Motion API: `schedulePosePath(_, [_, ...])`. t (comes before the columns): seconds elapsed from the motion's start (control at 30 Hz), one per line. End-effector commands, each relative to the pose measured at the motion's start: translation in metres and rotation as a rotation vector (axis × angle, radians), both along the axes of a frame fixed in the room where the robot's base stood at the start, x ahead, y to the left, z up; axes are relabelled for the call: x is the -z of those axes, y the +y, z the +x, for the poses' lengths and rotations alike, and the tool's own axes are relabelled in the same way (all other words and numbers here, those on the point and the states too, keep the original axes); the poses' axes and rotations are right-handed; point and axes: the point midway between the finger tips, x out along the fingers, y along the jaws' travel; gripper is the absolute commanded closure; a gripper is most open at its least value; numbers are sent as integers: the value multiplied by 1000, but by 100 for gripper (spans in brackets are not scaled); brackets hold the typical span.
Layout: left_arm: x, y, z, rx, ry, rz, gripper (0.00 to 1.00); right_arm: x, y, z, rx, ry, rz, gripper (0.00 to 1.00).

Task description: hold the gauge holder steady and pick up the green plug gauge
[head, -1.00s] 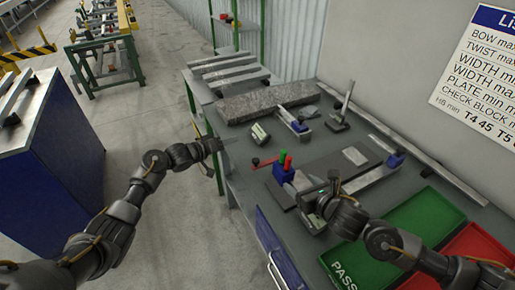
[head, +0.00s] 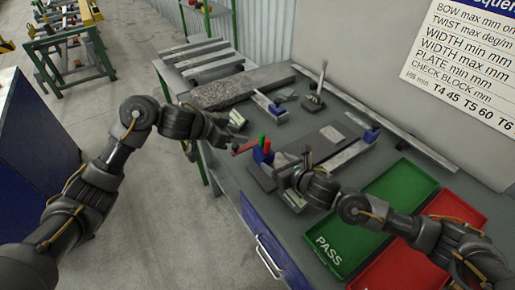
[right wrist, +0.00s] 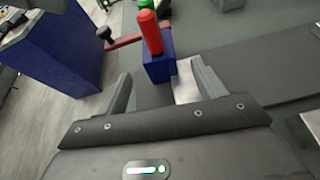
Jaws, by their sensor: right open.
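The blue gauge holder (head: 262,156) stands on the table, with a green plug gauge (head: 262,140) and a red plug gauge (head: 267,147) upright in it. In the right wrist view the holder (right wrist: 159,69) is just ahead of my right gripper (right wrist: 165,88), roughly between its open fingers; I cannot tell if they touch it. There the red gauge (right wrist: 150,32) partly hides the green one (right wrist: 146,4). In the head view my right gripper (head: 287,166) is right of the holder. My left gripper (head: 190,152) is left of it, apart from both gauges; its jaw opening is unclear.
A red lever (head: 244,148) lies left of the holder. A grey granite block (head: 235,87) and a gauge stand (head: 314,100) are behind. A green PASS tray (head: 398,188) and a red tray (head: 405,270) lie at the right. A blue drawer (head: 268,250) is at the front.

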Motion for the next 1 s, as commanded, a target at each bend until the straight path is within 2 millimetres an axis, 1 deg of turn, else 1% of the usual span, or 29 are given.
schedulePosePath(0.03, [0, 0, 0, -1, 1, 0, 64, 4, 6, 8, 1, 0, 0, 31])
schedulePosePath(0.2, [0, 0, 0, -1, 1, -2, 64, 16, 22, 31, -1, 1, 0, 31])
schedulePosePath(0.4, [0, 0, 0, -1, 1, -2, 64, 26, 37, 53, 0, 0, 0, 31])
schedulePosePath(0.6, [0, 1, 0, -2, 1, -2, 64, 31, 43, 62, -1, 1, 0, 31])
schedulePosePath(0.87, [0, 1, 0, -2, 1, -2, 64, 32, 44, 63, -2, 0, 0, 31])
schedulePosePath(0.9, [0, 1, 0, -2, 1, -2, 64, 32, 44, 63, -2, 1, -1, 32])
schedulePosePath(1.0, [0, 0, 0, -2, 1, -2, 64, 32, 44, 63, -1, 0, -1, 45])
